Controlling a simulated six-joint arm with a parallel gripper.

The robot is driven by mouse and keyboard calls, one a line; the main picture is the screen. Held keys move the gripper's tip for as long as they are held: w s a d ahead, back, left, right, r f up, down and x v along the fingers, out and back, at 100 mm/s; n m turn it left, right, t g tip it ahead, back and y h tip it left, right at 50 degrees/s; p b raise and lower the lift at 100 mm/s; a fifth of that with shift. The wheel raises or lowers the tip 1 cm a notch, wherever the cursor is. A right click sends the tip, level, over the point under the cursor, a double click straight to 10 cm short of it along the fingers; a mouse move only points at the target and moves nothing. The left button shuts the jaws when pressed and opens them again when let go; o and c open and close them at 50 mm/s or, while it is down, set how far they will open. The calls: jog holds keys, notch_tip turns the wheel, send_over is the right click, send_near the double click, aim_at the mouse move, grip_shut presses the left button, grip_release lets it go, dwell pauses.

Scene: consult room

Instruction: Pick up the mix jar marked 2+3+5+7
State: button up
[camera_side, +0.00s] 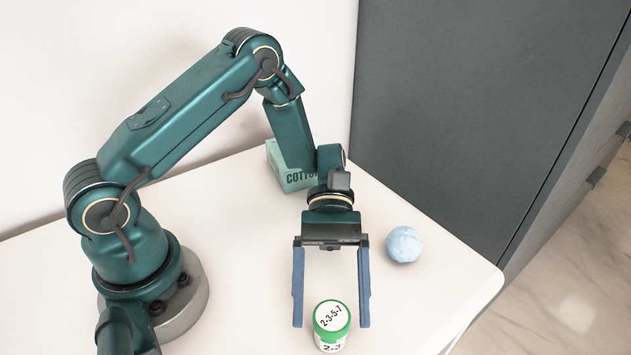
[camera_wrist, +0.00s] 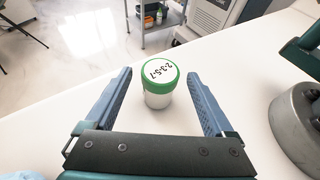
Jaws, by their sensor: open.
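The mix jar (camera_side: 331,322) is a small white jar with a green-rimmed lid. It stands upright on the table near the bottom edge of the side view. The lid's white top reads 2-3-5-7; the separators look like dashes, and the front label is partly cut off. In the wrist view the jar (camera_wrist: 160,82) stands in the gap between the fingertips. My gripper (camera_side: 331,326) is open, with blue fingers reaching down either side of the jar. I see gaps between the fingers and the jar. Nothing is held.
A pale blue ball (camera_side: 403,244) sits on the white table (camera_side: 240,225) to the right of my gripper. A green cotton box (camera_side: 285,170) stands behind, partly hidden by my arm. A grey cabinet (camera_side: 460,100) rises beyond the table. The table's rounded corner lies at right.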

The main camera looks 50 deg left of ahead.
aim_at(331, 345)
jog(key=shift+d+f, duration=0.1)
jog(key=shift+f, duration=0.6)
jog(key=shift+x, duration=2.45)
jog(key=shift+c, duration=0.3)
jog(key=c, duration=1.3)
